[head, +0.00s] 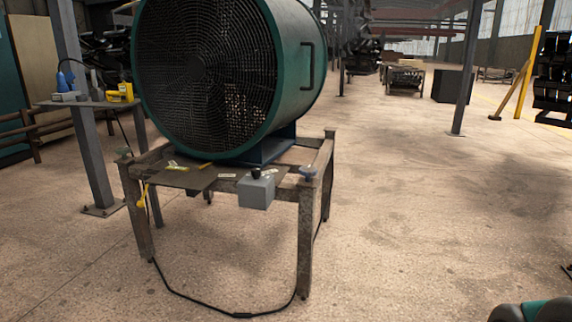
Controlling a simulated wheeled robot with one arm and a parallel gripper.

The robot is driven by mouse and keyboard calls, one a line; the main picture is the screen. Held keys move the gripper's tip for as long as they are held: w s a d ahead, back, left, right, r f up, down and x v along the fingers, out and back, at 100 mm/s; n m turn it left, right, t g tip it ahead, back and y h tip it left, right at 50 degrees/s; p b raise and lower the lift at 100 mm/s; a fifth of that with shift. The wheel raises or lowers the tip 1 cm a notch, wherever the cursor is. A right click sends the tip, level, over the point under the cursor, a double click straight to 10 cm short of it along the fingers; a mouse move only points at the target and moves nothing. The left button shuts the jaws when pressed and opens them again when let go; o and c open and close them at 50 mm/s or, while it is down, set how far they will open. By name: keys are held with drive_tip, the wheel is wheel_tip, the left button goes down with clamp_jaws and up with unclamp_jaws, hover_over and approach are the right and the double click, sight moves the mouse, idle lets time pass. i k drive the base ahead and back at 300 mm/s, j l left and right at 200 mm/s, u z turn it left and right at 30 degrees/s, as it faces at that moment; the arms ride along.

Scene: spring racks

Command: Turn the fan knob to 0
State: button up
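A large green drum fan (210,75) with a dark mesh grille stands on a rusty metal stand. A grey control box (257,191) is fixed at the stand's front edge. A small black fan knob (256,172) sits on top of the box. The knob's pointer and any number marks are too small to read. A small part of my arm shows at the bottom right corner, well apart from the fan. My gripper is not in view.
The metal stand (306,230) has a black cable (215,311) looping on the floor before it. A post (85,120) with a small shelf (90,104) stands at left. The concrete floor (420,210) at right is clear. Another post (467,70) stands farther back.

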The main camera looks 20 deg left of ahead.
sight(256, 173)
drive_tip(key=i+u, duration=0.1)
drive_tip(key=u, duration=0.25)
drive_tip(key=i+u, duration=0.1)
drive_tip(key=u, duration=0.3)
drive_tip(key=l+u, duration=0.1)
drive_tip(key=u, duration=0.25)
drive_tip(key=i+l, duration=0.05)
